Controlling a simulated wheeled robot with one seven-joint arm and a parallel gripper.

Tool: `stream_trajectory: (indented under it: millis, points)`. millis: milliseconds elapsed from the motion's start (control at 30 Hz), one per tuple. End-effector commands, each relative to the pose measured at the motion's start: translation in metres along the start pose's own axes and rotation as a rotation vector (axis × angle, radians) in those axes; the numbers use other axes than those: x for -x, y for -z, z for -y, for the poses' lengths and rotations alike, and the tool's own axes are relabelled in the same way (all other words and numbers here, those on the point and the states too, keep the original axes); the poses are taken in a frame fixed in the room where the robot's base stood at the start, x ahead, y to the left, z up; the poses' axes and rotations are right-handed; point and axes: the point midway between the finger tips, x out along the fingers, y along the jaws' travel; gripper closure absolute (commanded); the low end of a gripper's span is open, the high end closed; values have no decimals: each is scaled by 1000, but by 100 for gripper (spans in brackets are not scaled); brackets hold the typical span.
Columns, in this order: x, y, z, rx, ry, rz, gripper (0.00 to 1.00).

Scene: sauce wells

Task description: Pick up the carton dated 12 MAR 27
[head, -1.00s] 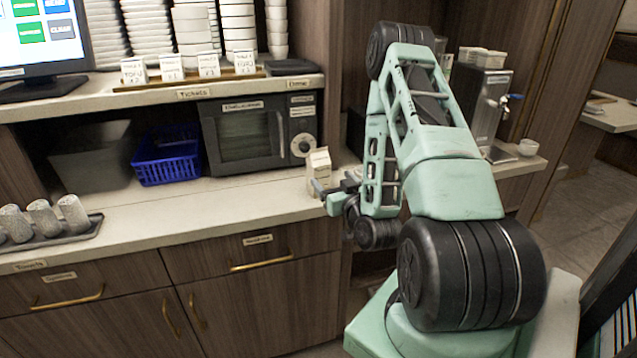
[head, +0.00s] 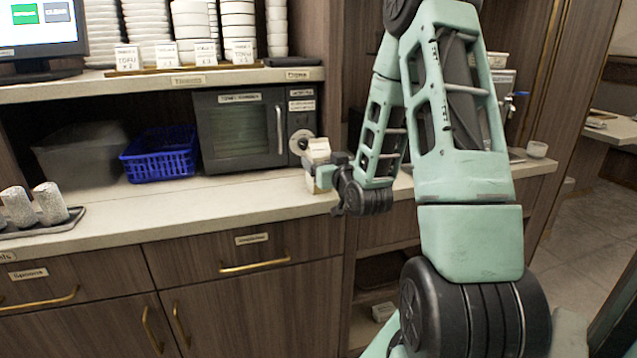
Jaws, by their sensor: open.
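A small cream carton (head: 318,151) stands on the counter just right of the microwave. Its date print is too small to read. My gripper (head: 323,172) is at the carton, its front end overlapping the carton's right and lower side in the head view. The jaws are open. The fingertips are partly hidden, and I cannot tell whether they touch the carton or stand around it.
A dark microwave (head: 240,130) stands close left of the carton. A blue basket (head: 160,155) and a tray (head: 40,226) of patterned cups are further left. The upper shelf (head: 180,82) holds bowls and ticket cards. The counter front (head: 225,205) is clear.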

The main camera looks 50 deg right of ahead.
Motion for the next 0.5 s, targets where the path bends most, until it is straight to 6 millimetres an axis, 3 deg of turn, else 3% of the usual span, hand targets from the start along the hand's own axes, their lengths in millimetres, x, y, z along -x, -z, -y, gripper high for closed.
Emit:
stream_trajectory:
  millis: [167,300,500]
  points:
    - [-1,-4,1,3,-3,-3,22]
    - [-20,1,1,0,-2,1,22]
    - [-33,2,-2,0,-3,1,22]
